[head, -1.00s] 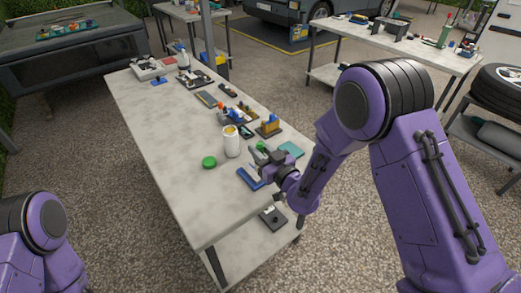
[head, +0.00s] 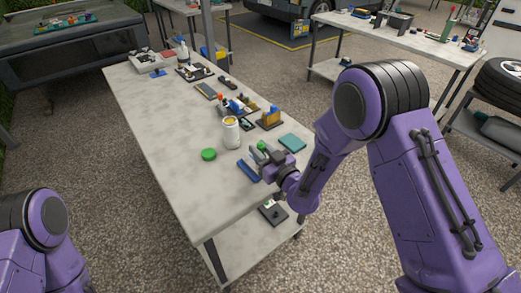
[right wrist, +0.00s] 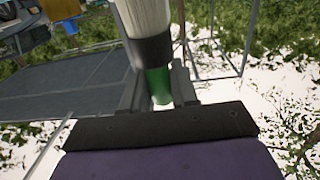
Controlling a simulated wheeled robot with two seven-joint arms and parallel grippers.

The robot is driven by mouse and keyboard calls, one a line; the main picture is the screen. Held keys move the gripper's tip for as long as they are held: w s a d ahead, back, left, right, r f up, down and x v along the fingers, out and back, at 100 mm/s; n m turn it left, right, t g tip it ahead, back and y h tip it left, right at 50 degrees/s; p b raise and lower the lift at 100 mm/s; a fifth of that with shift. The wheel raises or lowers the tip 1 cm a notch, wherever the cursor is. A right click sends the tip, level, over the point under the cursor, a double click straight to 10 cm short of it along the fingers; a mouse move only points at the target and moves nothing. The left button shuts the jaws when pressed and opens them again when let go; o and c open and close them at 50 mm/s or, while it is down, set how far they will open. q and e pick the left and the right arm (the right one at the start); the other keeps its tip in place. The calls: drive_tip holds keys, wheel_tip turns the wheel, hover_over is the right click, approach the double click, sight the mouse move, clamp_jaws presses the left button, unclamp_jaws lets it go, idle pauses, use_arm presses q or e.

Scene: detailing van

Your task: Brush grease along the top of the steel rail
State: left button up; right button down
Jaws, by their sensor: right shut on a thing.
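My right gripper (head: 270,161) is over the right side of the near table. In the right wrist view (right wrist: 160,95) it is shut on the green handle of a brush (right wrist: 150,45), which has a dark collar and pale bristles. A blue bar (head: 246,170) lies on the table just left of this gripper, partly hidden by it. I cannot tell whether it is the steel rail. An open white jar (head: 231,135) with orange-yellow at its top stands beyond the gripper. A green lid (head: 208,155) lies left of the jar. My left gripper is out of view.
A teal square pad (head: 292,143) lies right of the gripper. Several small blocks and tools crowd the far part of the table (head: 150,118). The table's left side and near end are clear. A dark item (head: 273,212) sits on the lower shelf.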

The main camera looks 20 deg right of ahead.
drive_tip(key=shift+f+b, duration=0.6)
drive_tip(key=shift+f, duration=0.05)
drive_tip(key=shift+r, duration=0.1)
